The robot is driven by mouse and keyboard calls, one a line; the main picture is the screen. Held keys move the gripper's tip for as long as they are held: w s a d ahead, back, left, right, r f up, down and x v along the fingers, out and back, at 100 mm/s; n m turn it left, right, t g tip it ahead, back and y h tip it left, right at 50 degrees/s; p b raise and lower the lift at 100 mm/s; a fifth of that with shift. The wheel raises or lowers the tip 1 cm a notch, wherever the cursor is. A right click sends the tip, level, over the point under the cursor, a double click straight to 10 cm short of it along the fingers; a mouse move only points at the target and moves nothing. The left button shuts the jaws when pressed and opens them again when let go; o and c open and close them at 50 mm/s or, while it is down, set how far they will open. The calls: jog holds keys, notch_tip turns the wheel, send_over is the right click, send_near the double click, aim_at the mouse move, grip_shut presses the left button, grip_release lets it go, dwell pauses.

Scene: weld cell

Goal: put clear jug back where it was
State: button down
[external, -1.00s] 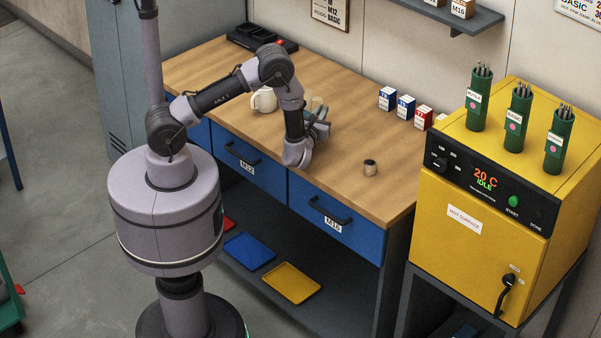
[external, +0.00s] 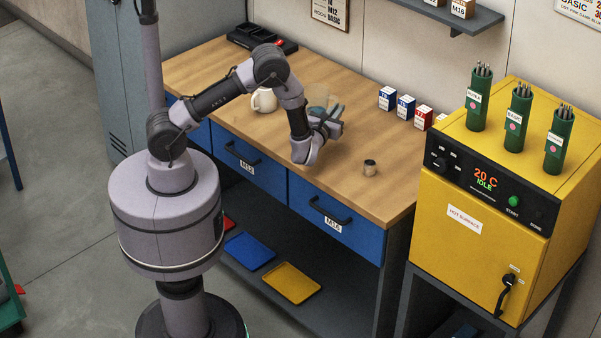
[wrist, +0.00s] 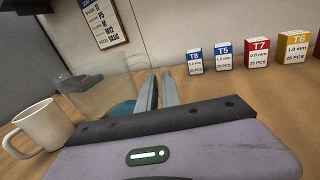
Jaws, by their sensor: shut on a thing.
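The clear jug (wrist: 100,92) is see-through and faint. In the wrist view it is just left of my fingers, and in the external view it shows faintly (external: 319,98) behind my gripper. My gripper (external: 336,117) is over the workbench's middle, its fingers pointing toward the wall. In the wrist view the fingers (wrist: 158,92) are close together at the jug's right side, shut on the jug. The exact grip point is hard to see. Something blue (wrist: 123,110) shows low at the jug; I cannot tell whether it is inside or behind.
A cream mug (external: 264,100) stands left of the jug on the wooden workbench (external: 230,60). A small dark-and-tan cup (external: 370,168) stands near the front right. Several small labelled boxes (external: 406,106) line the wall. A black tray (external: 258,38) is at the back left.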

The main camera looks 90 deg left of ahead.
jog(key=w, duration=0.1)
jog(key=w+a, duration=0.1)
jog(key=shift+w+a+f, duration=0.2)
jog(key=shift+w+a, duration=0.1)
jog(key=shift+w+a+f+b, duration=0.1)
jog(key=shift+w+f+b, duration=0.1)
jog(key=shift+b, duration=0.1)
jog(key=shift+f+b, duration=0.9)
jog(key=shift+f, duration=0.75)
jog(key=c, duration=1.5)
grip_release()
jog(key=shift+c, duration=0.2)
jog(key=shift+r, duration=0.15)
jog(key=p+v, duration=0.2)
jog(key=v, duration=1)
jog(key=shift+s, duration=0.1)
jog(key=s+r+n+g+h, duration=0.3)
jog(key=s+r+n+g, duration=0.6)
jog(key=s+r+n, duration=0.45)
jog(key=s+d+r+n+t+h, duration=0.2)
jog(key=s+d+h, duration=0.3)
jog(key=d, duration=0.4)
jog(key=s+d+r+n+t+h, duration=0.3)
jog(key=s+d+r+t+h, duration=0.1)
jog(key=d, duration=0.6)
jog(key=shift+s+t+h, duration=0.55)
jog(key=shift+t+h, duration=0.15)
jog(key=shift+h, duration=0.5)
jog(key=shift+n, duration=0.25)
